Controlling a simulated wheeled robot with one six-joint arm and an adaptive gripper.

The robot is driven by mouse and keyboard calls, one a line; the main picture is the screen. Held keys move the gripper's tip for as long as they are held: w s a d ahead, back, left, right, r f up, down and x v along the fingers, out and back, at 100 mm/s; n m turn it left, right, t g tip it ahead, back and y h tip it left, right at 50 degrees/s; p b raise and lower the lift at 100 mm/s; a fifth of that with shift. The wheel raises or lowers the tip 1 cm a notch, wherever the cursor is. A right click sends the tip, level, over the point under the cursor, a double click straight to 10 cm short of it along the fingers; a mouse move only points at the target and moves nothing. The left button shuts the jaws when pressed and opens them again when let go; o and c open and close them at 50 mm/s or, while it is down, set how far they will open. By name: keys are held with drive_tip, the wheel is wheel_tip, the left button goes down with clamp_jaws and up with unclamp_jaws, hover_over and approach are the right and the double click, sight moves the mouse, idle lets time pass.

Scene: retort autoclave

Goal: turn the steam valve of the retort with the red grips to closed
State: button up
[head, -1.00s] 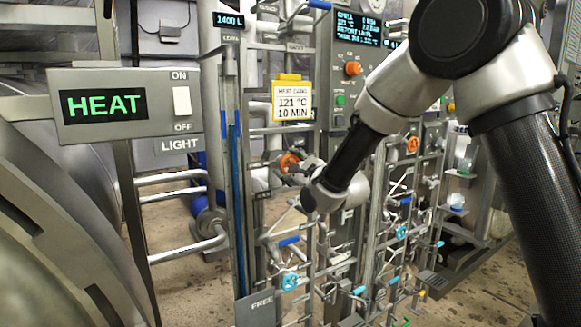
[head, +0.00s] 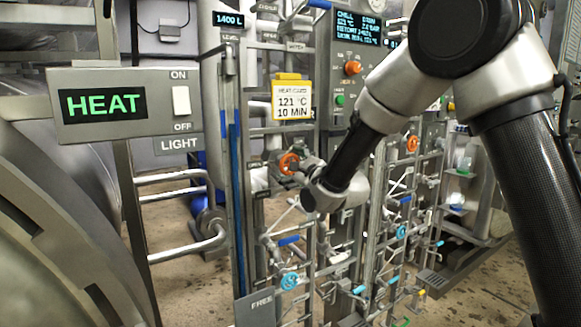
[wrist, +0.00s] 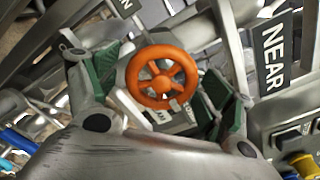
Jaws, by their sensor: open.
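An orange spoked handwheel (head: 288,163) sits on the pipework in the middle of the head view. In the wrist view the orange handwheel (wrist: 162,85) is seen face on, at the centre. My gripper (wrist: 166,88) is open, with one green-padded finger on each side of the wheel. I cannot tell whether the pads touch the rim. In the head view my gripper (head: 304,172) is at the wheel's right side. No red grips show, so I cannot tell which retort this wheel belongs to.
A NEAR sign (wrist: 274,52) is right of the wheel. A second orange wheel (head: 412,143) is farther right, and blue valve wheels (head: 290,281) are lower. Pipes and rails crowd around my gripper. A HEAT box (head: 125,105) stands at left.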

drive_tip(key=v, duration=1.2)
